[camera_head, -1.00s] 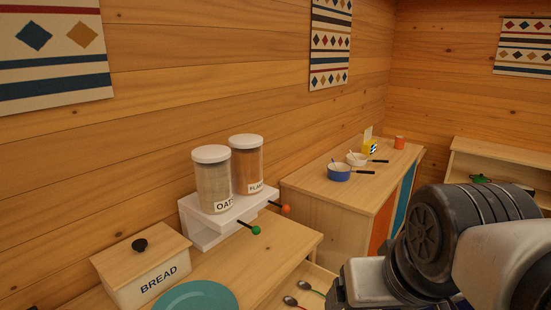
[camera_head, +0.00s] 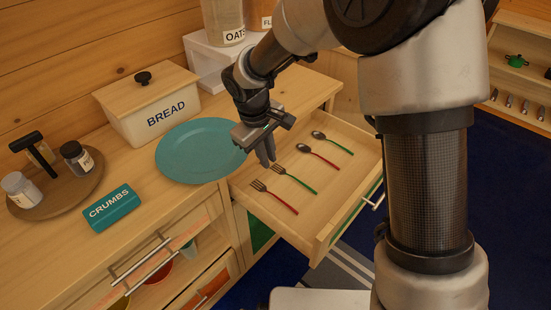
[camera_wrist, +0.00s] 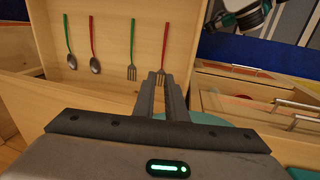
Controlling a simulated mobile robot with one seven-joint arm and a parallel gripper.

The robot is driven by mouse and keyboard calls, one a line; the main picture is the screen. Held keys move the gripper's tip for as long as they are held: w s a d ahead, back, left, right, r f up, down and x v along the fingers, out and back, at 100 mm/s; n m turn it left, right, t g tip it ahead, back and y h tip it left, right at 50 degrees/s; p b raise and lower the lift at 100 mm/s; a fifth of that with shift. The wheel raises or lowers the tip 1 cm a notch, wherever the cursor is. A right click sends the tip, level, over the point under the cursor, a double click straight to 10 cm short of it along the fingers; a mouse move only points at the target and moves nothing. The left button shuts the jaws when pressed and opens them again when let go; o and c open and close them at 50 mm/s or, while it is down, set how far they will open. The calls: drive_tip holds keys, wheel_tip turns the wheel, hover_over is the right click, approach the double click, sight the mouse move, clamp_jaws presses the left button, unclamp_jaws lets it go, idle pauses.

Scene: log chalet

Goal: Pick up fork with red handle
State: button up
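The fork with red handle (camera_head: 280,200) lies in the open drawer, nearest the drawer's front left corner in the head view. In the wrist view its red handle (camera_wrist: 165,38) runs up from just beyond my fingertips, which partly cover its tines. My gripper (camera_head: 267,160) points down over the drawer's left part, above the fork heads and apart from them. Its two fingers (camera_wrist: 162,80) are close together with nothing visibly held. A fork with green handle (camera_head: 297,181) lies beside the red one.
A spoon with red handle (camera_head: 320,158) and a spoon with green handle (camera_head: 335,144) share the drawer (camera_head: 320,219). A teal plate (camera_head: 182,163) sits on the counter left of my gripper.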

drive_tip(key=b, duration=0.3)
hover_over(276, 196)
drive_tip(key=a, duration=0.1)
drive_tip(key=f, duration=0.8)
drive_tip(key=s+f, duration=0.1)
drive_tip(key=f, duration=0.4)
drive_tip(key=shift+a, duration=0.15)
drive_tip(key=shift+w+d+f+b, duration=0.1)
drive_tip(key=shift+d+f+b, duration=0.05)
drive_tip(key=shift+f, duration=0.75)
drive_tip(key=shift+w+d+f+b, duration=0.1)
drive_tip(key=shift+d+f, duration=0.1)
drive_tip(key=shift+f, duration=0.75)
drive_tip(key=shift+w+d+f+b, duration=0.1)
drive_tip(key=shift+d+f+b, duration=0.05)
drive_tip(key=shift+f, duration=0.75)
clamp_jaws()
drive_tip(key=shift+r, duration=0.1)
